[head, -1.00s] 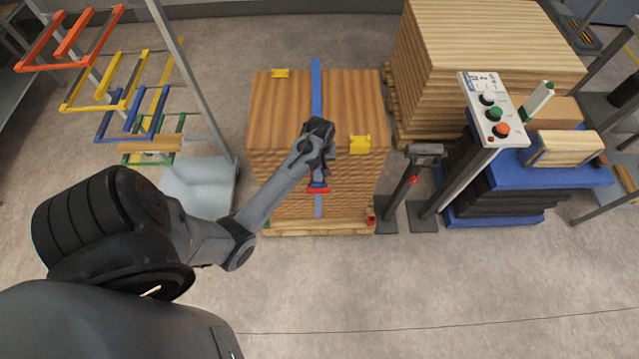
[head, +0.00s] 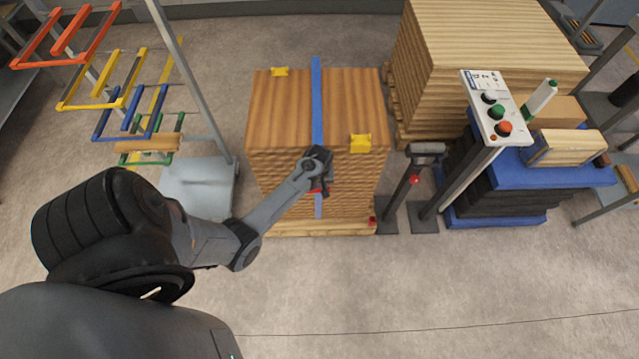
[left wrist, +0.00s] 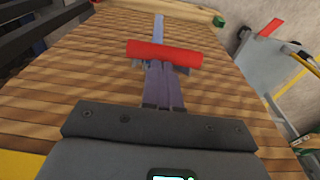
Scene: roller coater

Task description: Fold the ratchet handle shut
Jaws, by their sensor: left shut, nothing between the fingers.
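The ratchet's red handle (left wrist: 165,55) lies crosswise over the blue strap (left wrist: 158,24) on the stack's front face. In the head view only a bit of the red handle (head: 316,190) shows under my left gripper; the rest of the ratchet is hidden. The blue strap (head: 317,100) runs over the stack's top and down its front. My left gripper (left wrist: 165,70) is shut and empty, its fingertips right at the red handle's near side; whether they touch it I cannot tell. In the head view the left gripper (head: 325,188) is at the stack's front. My right gripper is not in view.
The board stack (head: 280,110) carries yellow corner pieces (head: 360,144) on top. A button panel (head: 497,112) on a post and a short stand (head: 425,152) are to its right. A rack with coloured arms (head: 130,110) stands left. The floor in front is clear.

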